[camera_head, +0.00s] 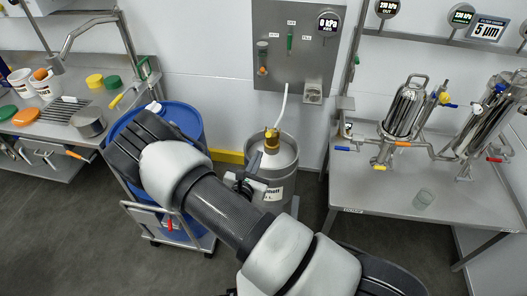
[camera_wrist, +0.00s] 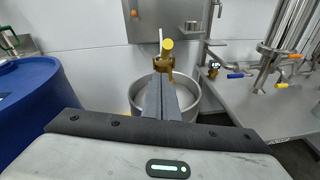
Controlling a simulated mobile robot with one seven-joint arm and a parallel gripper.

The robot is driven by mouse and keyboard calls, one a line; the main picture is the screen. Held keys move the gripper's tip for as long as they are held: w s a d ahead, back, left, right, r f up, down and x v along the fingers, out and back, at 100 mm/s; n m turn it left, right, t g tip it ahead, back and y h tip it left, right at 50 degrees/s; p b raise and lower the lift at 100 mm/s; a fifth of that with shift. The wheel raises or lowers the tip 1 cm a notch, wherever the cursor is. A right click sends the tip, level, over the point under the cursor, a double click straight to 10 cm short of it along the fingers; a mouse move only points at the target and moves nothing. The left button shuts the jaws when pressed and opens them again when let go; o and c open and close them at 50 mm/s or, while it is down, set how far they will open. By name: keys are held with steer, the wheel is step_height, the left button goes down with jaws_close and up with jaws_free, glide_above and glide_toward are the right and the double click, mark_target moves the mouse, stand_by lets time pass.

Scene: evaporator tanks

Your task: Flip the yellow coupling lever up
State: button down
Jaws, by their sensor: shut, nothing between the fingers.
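The yellow coupling lever (camera_wrist: 167,46) sits on a brass-coloured coupler on top of a steel keg (camera_wrist: 190,93). In the wrist view its round yellow end faces me, just above the coupler body. In the head view the coupler shows as a small yellow and gold piece (camera_head: 271,138) on the keg (camera_head: 283,161), with a pale hose rising from it. My gripper (camera_wrist: 164,82) is shut and empty, with its grey fingers pointing at the coupler from the near side. The fingertips appear close below the lever; I cannot tell whether they touch. The fingers hide part of the keg top.
A blue drum (camera_head: 183,117) on a cart stands left of the keg. A steel table (camera_head: 375,190) with filter housings and valves stands right. A wall panel (camera_head: 297,45) with gauges hangs behind the keg. Grey floor is open at lower left.

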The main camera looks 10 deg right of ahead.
steer(key=v, duration=0.2)
steer(key=r+v, duration=0.1)
steer(key=v, duration=0.2)
steer(key=shift+r, duration=0.1)
steer(key=shift+w, duration=0.1)
steer(key=s+d+r+m+g+h+p, duration=0.25)
steer(key=s+d+r+m+g, duration=0.35)
steer(key=d+r+m, duration=0.45)
steer(key=s+d+r+m+g+h+p, duration=0.25)
steer(key=s+d+r+m+g, duration=0.45)
steer(key=r, duration=0.7)
steer(key=s+a+r+m+t+y+p, duration=0.1)
steer(key=s+a+r+m+y, duration=0.3)
steer(key=r, duration=0.5)
steer(key=s+a+r+m+t+y+p, duration=0.2)
steer(key=s+a+r+m+y+p, duration=0.2)
steer(key=r, duration=0.5)
steer(key=s+m+y, duration=0.2)
steer(key=m+y, duration=0.1)
steer(key=shift+s+a+r+m+t, duration=0.2)
steer(key=shift+s+a+m+t, duration=0.1)
steer(key=shift+s+a+m, duration=0.1)
